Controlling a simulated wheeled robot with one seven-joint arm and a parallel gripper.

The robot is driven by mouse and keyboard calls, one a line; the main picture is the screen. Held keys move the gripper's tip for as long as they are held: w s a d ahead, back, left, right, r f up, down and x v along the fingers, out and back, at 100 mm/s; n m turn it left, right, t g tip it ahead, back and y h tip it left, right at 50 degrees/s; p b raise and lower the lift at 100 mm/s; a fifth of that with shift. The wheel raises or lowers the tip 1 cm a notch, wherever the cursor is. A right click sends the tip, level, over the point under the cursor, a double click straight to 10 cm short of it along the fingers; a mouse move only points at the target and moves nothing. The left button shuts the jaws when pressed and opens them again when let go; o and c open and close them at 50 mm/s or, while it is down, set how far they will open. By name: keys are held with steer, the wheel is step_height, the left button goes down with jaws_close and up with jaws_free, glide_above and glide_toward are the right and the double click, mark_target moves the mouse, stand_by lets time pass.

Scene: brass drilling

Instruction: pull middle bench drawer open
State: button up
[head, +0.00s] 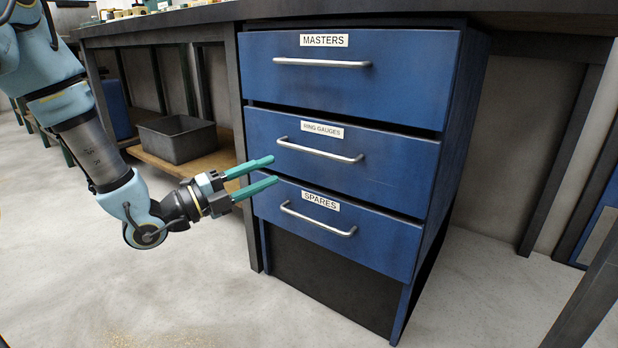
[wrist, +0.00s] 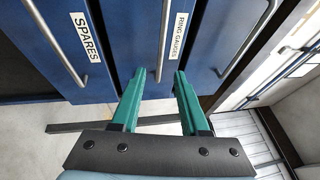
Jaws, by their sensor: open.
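The middle drawer (head: 400,165) is blue, labelled RING GAUGES, with a horizontal metal bar handle (head: 318,151). It sits between the MASTERS drawer (head: 400,75) above and the SPARES drawer (head: 385,245) below, and its front looks about level with theirs. My gripper (head: 275,170) is open and empty, its two green fingers pointing at the drawer fronts, left of the middle handle. In the wrist view the open fingers (wrist: 158,76) point toward the middle drawer's front, and its handle (wrist: 163,40) lies just beyond the fingertips. The fingers appear apart from the handle.
The dark bench top (head: 200,14) overhangs the drawers. A grey bin (head: 177,140) stands on a low wooden shelf left of the drawer unit, behind my arm. A dark bench leg (head: 236,110) stands at the unit's left edge.

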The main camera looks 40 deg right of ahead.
mark_target(313, 153)
steer(key=b+x, duration=0.2)
steer(key=x, duration=0.9)
steer(key=shift+s+a, duration=0.1)
steer(key=shift+c, duration=0.4)
jaws_close()
stand_by(0.8)
